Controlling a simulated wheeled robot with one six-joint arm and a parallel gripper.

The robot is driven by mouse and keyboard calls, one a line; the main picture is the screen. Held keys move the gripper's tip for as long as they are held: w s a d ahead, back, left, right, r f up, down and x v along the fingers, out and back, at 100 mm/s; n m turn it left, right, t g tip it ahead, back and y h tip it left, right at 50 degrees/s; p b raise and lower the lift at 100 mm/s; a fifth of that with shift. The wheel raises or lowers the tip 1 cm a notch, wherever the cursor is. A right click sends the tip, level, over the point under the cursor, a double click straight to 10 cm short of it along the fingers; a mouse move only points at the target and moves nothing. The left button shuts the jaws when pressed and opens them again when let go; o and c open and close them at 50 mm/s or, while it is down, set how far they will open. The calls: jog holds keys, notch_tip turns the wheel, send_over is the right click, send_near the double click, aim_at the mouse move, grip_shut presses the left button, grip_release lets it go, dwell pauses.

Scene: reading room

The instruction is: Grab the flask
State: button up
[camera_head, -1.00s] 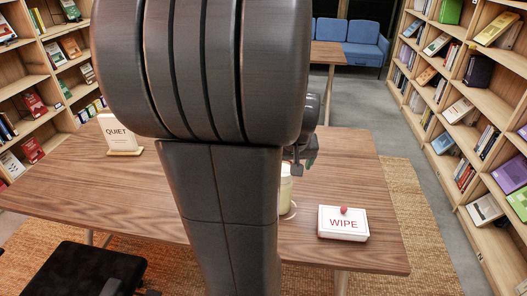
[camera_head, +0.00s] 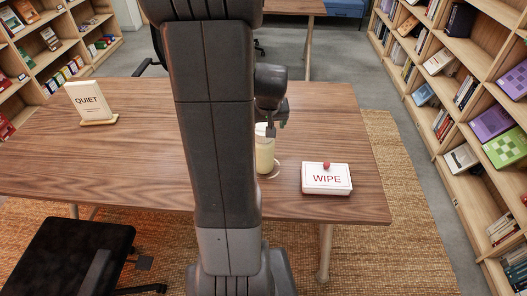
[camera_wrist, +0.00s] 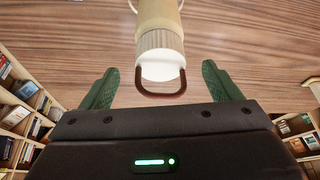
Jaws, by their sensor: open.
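The flask is a pale cream bottle with a ribbed white cap and a brown carry loop. In the head view the flask (camera_head: 265,157) stands upright on the table (camera_head: 130,150), its left side hidden by my arm. In the wrist view the flask's cap (camera_wrist: 160,52) points toward me, with the loop hanging between the green fingers. My gripper (camera_head: 275,128) is at the flask's top in the head view. In the wrist view my gripper (camera_wrist: 161,72) is open, one finger on each side of the cap, with gaps on both sides.
A white WIPE box (camera_head: 326,180) with a red knob lies right of the flask. A round coaster (camera_head: 276,172) shows at the flask's base. A QUIET sign (camera_head: 91,101) stands at the left. A black chair (camera_head: 80,255) is in front. Bookshelves line both sides.

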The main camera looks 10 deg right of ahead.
aim_at(264, 131)
jog(key=shift+p+x, duration=0.4)
jog(key=shift+x, duration=2.15)
jog(key=c, duration=1.6)
